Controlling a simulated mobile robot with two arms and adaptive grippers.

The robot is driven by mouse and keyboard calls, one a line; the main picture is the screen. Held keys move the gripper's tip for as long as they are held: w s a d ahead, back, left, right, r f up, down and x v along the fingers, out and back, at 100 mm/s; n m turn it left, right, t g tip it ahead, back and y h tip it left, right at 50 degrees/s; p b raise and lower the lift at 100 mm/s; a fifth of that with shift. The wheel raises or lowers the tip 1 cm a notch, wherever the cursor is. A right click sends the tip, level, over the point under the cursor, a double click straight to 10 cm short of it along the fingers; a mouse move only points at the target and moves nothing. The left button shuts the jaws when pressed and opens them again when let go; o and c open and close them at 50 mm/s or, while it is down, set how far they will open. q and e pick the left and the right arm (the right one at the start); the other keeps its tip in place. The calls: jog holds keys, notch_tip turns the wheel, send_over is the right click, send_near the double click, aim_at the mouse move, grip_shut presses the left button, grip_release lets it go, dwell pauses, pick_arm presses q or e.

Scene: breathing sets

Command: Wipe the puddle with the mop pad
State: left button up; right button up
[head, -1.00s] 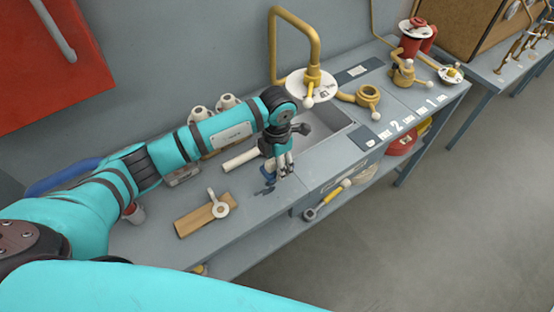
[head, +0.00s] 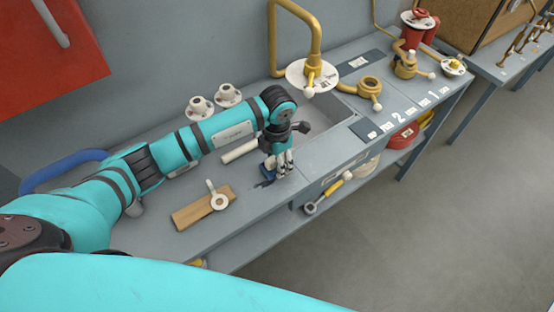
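My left gripper (head: 279,173) points down over the bench top, in front of the sink. Its fingers are closed around a small blue mop pad (head: 267,171), which shows mostly at their left side and is partly hidden by them. A small dark puddle (head: 263,184) lies on the grey bench just in front of the pad. The pad is very close to the puddle's back edge; I cannot tell whether it touches the surface. My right gripper is not in view.
A wooden board (head: 188,215) with a white-handled ring tool (head: 217,200) lies left of the puddle. Behind are a sink (head: 322,112), a white roll (head: 240,151) and a yellow pipe (head: 318,40). Yellow ring fittings (head: 369,90) stand right. The bench's front edge is close by.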

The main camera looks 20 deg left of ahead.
pick_arm(q)
jog(key=shift+f+b, duration=0.85)
jog(key=shift+f, duration=0.15)
jog(key=shift+r, duration=0.1)
